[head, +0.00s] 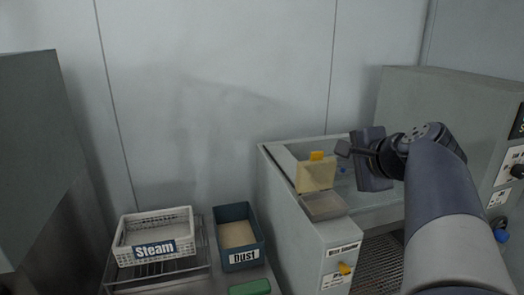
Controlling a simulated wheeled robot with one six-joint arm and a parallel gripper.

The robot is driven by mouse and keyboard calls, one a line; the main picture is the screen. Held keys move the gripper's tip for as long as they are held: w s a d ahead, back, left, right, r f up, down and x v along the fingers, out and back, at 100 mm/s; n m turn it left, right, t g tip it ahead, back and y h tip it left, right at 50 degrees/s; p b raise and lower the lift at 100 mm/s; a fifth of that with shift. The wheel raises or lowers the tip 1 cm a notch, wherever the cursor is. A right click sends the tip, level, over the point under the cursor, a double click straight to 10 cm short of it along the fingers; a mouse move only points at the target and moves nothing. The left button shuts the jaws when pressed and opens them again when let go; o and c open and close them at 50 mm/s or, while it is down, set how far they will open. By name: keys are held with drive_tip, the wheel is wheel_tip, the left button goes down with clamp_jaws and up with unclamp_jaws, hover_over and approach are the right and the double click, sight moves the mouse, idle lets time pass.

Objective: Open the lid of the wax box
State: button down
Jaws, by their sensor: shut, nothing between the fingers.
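My gripper (343,148) is just right of the tab, apart from the lid in the picture. Its fingers are shut and hold nothing. The exact depth between gripper and lid cannot be told.
The grey machine (290,205) has an orange knob (345,268) on its front. To the left are a white basket (128,240) labelled Steam on a wire rack and a dark blue bin (221,236) labelled Dust. A taller grey cabinet (445,95) stands at the right.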

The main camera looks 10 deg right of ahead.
sight(317, 152)
drive_tip(key=x, duration=0.2)
drive_tip(key=r+p+x, duration=0.1)
drive_tip(key=x, duration=0.5)
drive_tip(key=shift+w+r+p, duration=0.2)
drive_tip(key=shift+w+p, duration=0.1)
drive_tip(key=shift+p, duration=0.1)
drive_tip(key=shift+w, duration=0.75)
drive_tip(key=shift+w+a+p, duration=0.1)
drive_tip(key=shift+w+p, duration=0.35)
drive_tip(key=shift+w, duration=1.35)
drive_tip(key=shift+s+r, duration=0.1)
drive_tip(key=shift+s, duration=0.1)
drive_tip(key=shift+s+f+b, duration=0.2)
drive_tip(key=shift+s+b, duration=0.3)
drive_tip(key=shift+s, duration=0.2)
